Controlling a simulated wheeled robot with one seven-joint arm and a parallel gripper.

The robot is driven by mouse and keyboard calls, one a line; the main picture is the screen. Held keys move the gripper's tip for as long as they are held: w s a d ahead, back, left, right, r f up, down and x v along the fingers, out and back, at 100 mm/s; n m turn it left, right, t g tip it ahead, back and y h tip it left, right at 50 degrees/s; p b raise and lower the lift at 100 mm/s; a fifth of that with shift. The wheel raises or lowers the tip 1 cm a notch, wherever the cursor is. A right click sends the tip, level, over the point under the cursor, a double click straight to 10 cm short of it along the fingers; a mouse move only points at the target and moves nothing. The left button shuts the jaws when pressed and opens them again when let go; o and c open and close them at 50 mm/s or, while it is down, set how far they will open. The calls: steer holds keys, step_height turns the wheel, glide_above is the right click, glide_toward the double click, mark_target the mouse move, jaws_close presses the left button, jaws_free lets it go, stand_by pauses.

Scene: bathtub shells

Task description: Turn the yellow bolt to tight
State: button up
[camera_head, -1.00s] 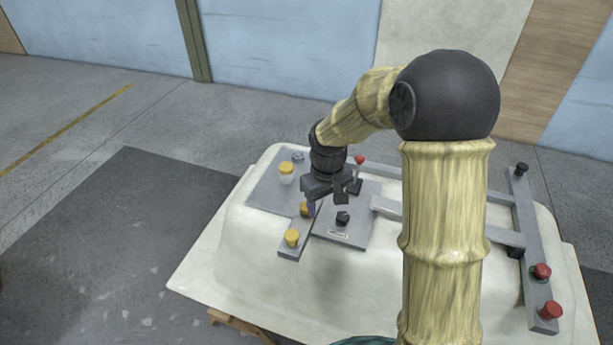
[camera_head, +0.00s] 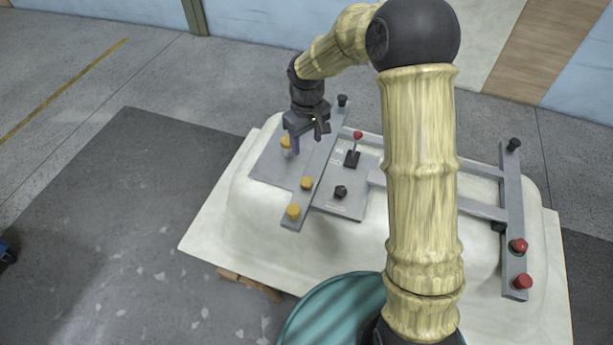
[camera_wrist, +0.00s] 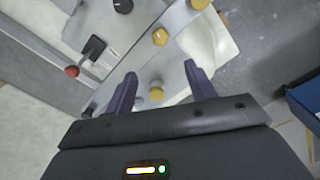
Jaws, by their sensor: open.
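Several yellow-headed parts sit on the grey fixture on the tub. One yellow bolt (camera_head: 286,142), with a pale lower part, stands at the back left; it seems to be the yellow piece (camera_wrist: 156,94) low in the wrist view. The other two are a yellow knob (camera_head: 307,182) and another yellow knob (camera_head: 293,212) on the long bar. My gripper (camera_head: 307,140) is open and empty, pointing down just right of the back-left bolt. In the wrist view its purple fingers (camera_wrist: 160,72) are spread, with that yellow piece showing between them. I cannot tell their height gap.
A red-tipped lever (camera_head: 353,152) and a black knob (camera_head: 341,192) stand right of the bar. Two red knobs (camera_head: 520,263) sit on the right bar. The white tub (camera_head: 240,235) carries the fixture. A blue box (camera_wrist: 306,108) is on the floor.

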mark_target(307, 181)
step_height(307, 181, down, 17)
steer(key=p, duration=0.2)
steer(key=shift+p, duration=0.35)
steer(key=c, duration=1)
